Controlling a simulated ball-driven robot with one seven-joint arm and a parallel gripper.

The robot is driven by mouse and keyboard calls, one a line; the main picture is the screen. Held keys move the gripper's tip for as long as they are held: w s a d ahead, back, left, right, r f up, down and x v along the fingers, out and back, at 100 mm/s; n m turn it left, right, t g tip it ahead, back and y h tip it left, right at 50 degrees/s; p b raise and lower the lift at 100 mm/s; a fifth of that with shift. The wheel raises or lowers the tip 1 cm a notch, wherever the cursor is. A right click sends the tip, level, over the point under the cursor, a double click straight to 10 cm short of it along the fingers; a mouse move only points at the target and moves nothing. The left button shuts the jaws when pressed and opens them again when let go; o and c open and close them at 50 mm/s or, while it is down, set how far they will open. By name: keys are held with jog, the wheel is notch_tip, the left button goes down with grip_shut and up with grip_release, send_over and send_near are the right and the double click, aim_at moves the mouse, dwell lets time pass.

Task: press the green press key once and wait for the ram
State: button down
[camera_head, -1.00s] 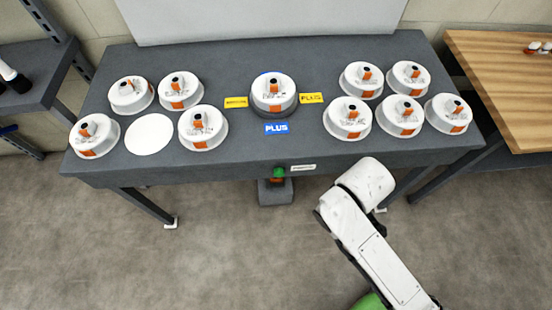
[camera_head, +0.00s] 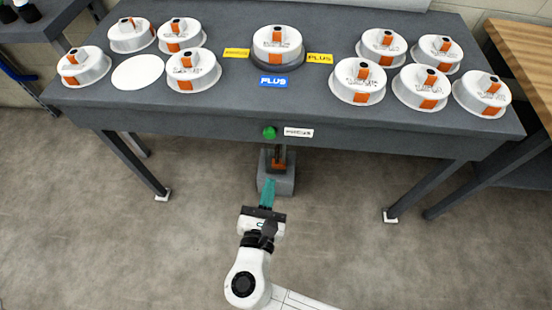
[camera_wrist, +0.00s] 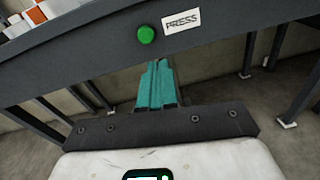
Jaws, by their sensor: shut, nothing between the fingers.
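The green press key (camera_head: 269,132) is a round button on the front edge of the grey table. It also shows in the wrist view (camera_wrist: 146,35), beside a white label (camera_wrist: 181,22) reading PRESS. My gripper (camera_head: 267,186), with teal fingers together and nothing between them, is in front of the table and below the key, apart from it. In the wrist view my fingers (camera_wrist: 157,82) point up toward the key. A white and orange blower unit (camera_head: 278,42) sits on a dark round base at the table's middle. The ram is not clearly visible.
A grey box (camera_head: 277,178) is under the table behind my fingers. The wooden bench (camera_head: 520,50) is at right. Floor in front is open.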

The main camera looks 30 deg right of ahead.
aim_at(269, 136)
jog(key=shift+s+a+f+n+t, duration=0.15)
jog(key=shift+a+n+t, duration=0.55)
jog(key=shift+a+n, duration=0.35)
jog(key=shift+a, duration=0.1)
jog(key=b+x, duration=0.1)
jog(key=x, duration=1.2)
jog(key=shift+w+f, duration=0.15)
jog(key=shift+w, duration=0.2)
jog(key=shift+w+d, duration=0.1)
jog(key=shift+d, duration=0.15)
